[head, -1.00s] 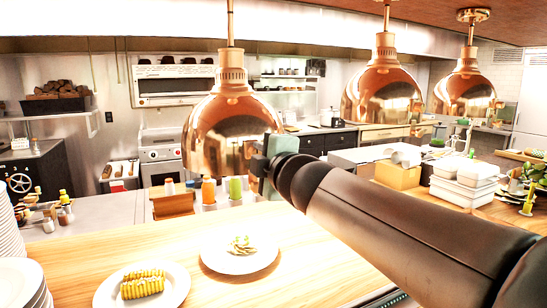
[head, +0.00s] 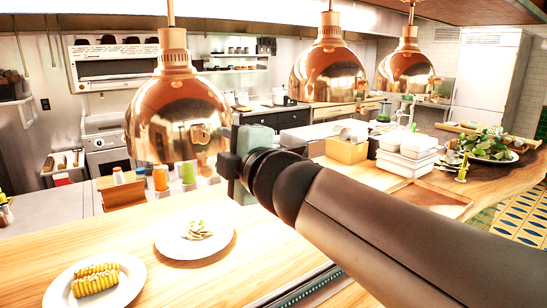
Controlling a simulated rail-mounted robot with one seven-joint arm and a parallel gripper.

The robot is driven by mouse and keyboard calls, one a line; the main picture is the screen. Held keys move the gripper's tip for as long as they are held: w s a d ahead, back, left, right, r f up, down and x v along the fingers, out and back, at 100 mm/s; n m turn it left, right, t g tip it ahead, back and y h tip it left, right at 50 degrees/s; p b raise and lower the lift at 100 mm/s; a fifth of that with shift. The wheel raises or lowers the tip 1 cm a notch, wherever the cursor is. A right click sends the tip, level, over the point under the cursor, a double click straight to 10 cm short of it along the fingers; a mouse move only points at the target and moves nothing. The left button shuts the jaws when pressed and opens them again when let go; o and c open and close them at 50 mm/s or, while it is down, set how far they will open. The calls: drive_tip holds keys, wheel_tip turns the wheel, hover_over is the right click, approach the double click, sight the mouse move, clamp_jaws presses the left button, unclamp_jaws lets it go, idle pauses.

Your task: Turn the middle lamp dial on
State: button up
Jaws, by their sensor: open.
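Three copper heat lamps hang in a row over the pass in the head view: a near left lamp (head: 178,115), a middle lamp (head: 328,72) and a far right lamp (head: 407,70). I cannot make out any lamp dial in this view. My gripper (head: 234,158) is at the end of my dark arm, just right of the near lamp's rim in the picture. It is open. Its fingers are seen partly edge-on, and nothing shows between them. The middle lamp is beyond it, up and to the right.
A white plate with pasta (head: 194,238) and a plate with corn (head: 96,282) stand on the wooden counter (head: 150,290). Sauce bottles (head: 160,177) stand behind the near lamp. White containers (head: 407,155) and a cardboard box (head: 346,151) are at right.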

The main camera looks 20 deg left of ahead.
drive_tip(key=p+v, duration=0.1)
drive_tip(key=v, duration=0.7)
drive_tip(key=shift+s+d, duration=0.15)
drive_tip(key=shift+d, duration=0.15)
